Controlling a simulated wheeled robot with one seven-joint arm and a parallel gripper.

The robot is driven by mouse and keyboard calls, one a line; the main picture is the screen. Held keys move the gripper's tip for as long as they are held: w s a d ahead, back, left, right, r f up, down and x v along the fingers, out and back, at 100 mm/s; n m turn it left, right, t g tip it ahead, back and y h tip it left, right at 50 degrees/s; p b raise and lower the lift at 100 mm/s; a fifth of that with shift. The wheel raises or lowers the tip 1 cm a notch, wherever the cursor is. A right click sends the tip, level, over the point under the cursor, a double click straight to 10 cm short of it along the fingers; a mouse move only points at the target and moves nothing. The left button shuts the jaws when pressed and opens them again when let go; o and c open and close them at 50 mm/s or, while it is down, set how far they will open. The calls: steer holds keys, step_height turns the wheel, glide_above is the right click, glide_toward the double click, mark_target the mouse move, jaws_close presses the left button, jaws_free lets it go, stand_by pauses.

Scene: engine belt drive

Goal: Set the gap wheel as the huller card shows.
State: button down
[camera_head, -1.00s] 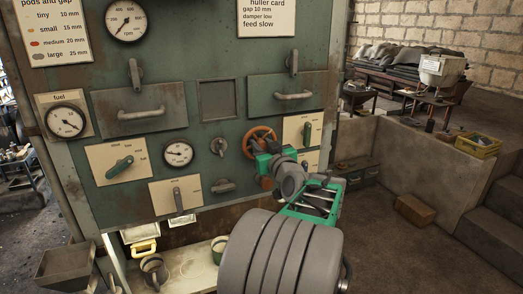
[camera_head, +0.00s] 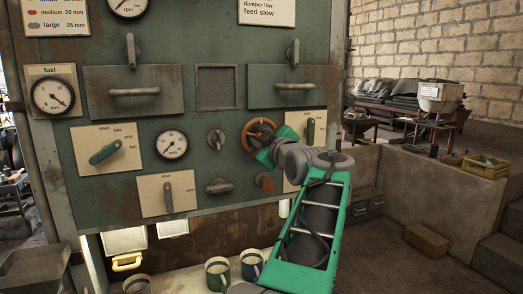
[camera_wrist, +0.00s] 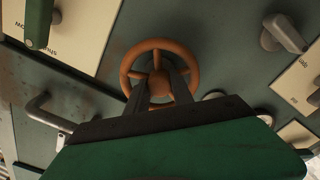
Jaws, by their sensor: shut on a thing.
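The gap wheel, an orange-brown handwheel (camera_head: 246,138), is on the front of the green machine panel. It also shows in the wrist view (camera_wrist: 160,44), nearly face on. My gripper (camera_head: 263,141) is at the wheel, its two dark fingers crossing the lower half and shut on it near the hub.
A fuel gauge (camera_head: 53,96) and handled drawers sit left and above. Mugs (camera_head: 251,264) stand on the shelf below.

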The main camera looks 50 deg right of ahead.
steer(key=shift+f, duration=0.1)
stand_by(0.5)
steer(key=c, duration=1.4)
jaws_free()
steer(key=b+v, duration=0.1)
steer(key=v, duration=0.7)
